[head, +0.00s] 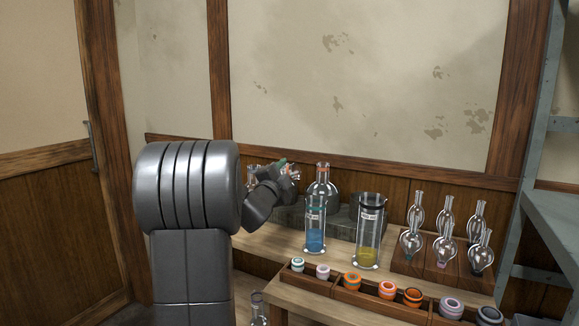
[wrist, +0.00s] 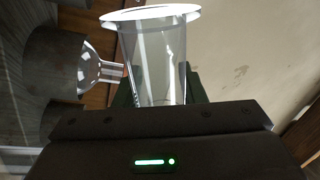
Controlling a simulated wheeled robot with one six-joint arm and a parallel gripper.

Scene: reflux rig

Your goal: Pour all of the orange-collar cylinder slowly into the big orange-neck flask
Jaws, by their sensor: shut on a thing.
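The big orange-neck flask (head: 322,186) stands upright in the middle of the head view, at the back of the bench. My gripper (head: 288,171) is just to its left, at about the height of its neck. In the wrist view my gripper is shut on a clear glass cylinder (wrist: 158,60), with a pale, wide disc at its far end. No coloured liquid shows in its visible part, and I cannot make out its collar. A round glass flask (wrist: 90,70) is left of the cylinder in the wrist view; I cannot tell which flask it is.
A teal-collar cylinder with blue liquid (head: 315,228) and a black-collar cylinder with yellow liquid (head: 368,232) stand in front of the flask. Bulb glassware (head: 445,245) stands at the right. A wooden tray (head: 370,298) of coloured rings lies along the front.

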